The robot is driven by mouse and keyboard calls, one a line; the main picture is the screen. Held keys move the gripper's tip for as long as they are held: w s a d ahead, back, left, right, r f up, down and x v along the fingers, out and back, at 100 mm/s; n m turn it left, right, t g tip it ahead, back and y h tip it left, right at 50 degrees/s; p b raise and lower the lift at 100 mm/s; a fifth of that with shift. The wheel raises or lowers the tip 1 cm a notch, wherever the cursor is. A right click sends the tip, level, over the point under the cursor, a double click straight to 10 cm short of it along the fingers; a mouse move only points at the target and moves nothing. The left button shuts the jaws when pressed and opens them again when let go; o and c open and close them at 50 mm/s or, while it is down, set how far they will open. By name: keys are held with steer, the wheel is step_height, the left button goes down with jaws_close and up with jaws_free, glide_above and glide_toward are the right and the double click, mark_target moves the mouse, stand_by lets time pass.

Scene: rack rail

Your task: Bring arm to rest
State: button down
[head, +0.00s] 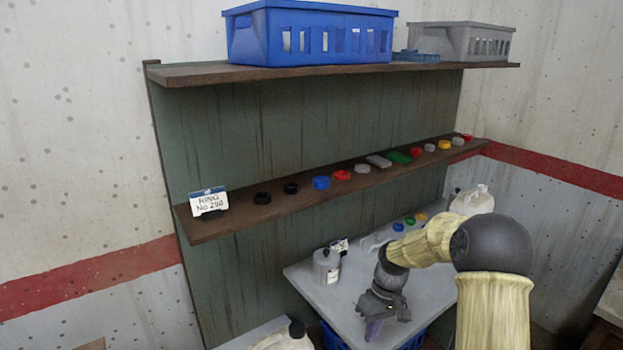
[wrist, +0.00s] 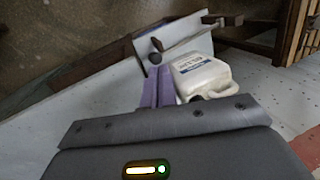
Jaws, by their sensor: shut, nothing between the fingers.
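My gripper (head: 374,330) hangs at the end of my bent arm, over the front part of the grey table (head: 310,268) in the head view. Its purple fingers also show in the wrist view (wrist: 158,88), shut together with nothing between them. In the wrist view a white jug (wrist: 200,76) with a label stands just right of the fingers. I cannot tell whether the fingers touch it.
A narrow shelf (head: 240,220) carries a sign (head: 208,201) and several coloured rings. An upper shelf (head: 200,74) holds a blue crate (head: 310,35) and a grey crate (head: 465,40). A grey canister (head: 326,266) stands on the table left of my gripper.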

steer(key=s+r+m+t+h, duration=0.1)
steer(key=s+r+m+t, duration=0.1)
steer(key=s, duration=0.7)
steer(key=s+r+m+t+h, duration=0.1)
steer(key=s+r, duration=0.4)
steer(key=s, duration=0.5)
steer(key=m+t, duration=0.1)
steer(key=m, duration=0.1)
steer(key=shift+d+r+m+t, duration=0.15)
steer(key=shift+d+m+t, duration=0.15)
steer(key=shift+t, duration=0.1)
